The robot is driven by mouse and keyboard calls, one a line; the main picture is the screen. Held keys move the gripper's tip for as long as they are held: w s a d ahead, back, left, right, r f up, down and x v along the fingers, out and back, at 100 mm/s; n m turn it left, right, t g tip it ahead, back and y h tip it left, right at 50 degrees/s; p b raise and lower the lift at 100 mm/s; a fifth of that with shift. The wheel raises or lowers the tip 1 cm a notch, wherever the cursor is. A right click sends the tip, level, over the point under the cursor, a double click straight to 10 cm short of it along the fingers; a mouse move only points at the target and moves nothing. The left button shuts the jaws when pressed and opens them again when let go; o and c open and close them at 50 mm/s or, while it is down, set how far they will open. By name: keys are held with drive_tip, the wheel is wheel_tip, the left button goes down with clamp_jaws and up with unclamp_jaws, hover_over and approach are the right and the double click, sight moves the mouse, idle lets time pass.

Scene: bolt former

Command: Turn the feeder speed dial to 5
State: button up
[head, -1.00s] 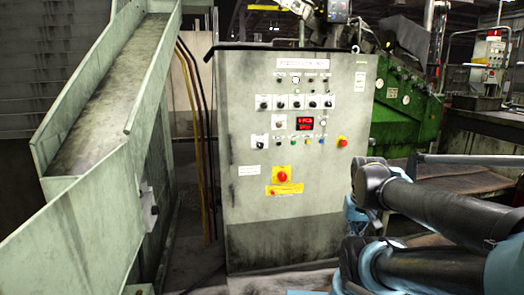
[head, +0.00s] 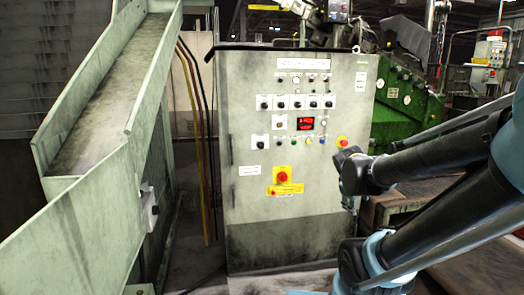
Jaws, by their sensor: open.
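The feeder speed dial cannot be told for sure, as the labels are too small to read. A small light box with a black knob (head: 152,209) is on the side of the sloping metal chute (head: 85,210) at the left. The grey control cabinet (head: 295,228) in the middle carries a row of black rotary switches (head: 297,102) and another black knob (head: 261,141) on a white plate. The knobs' settings cannot be read. My dark arm links reach in from the right, in front of the cabinet's right edge. My gripper is not seen.
Dark and yellow pipes (head: 200,130) run between chute and cabinet. Green machinery (head: 405,95) stands behind my arm. Some floor shows between chute and cabinet.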

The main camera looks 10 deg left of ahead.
drive_tip(key=w+a+r+n+t, duration=0.2)
drive_tip(key=w+n, duration=0.1)
drive_tip(key=w, duration=0.2)
drive_tip(key=w+a+r+n+t, duration=0.2)
drive_tip(key=w+n, duration=0.2)
drive_tip(key=w, duration=0.1)
drive_tip(key=n+t+y, duration=0.7)
drive_tip(key=n+y, duration=0.2)
drive_tip(key=n, duration=1.5)
approach(261, 147)
drive_tip(key=x, duration=0.8)
drive_tip(key=shift+w+r, duration=0.25)
drive_tip(key=shift+w, duration=0.05)
drive_tip(key=shift+c, duration=0.2)
drive_tip(key=c, duration=1)
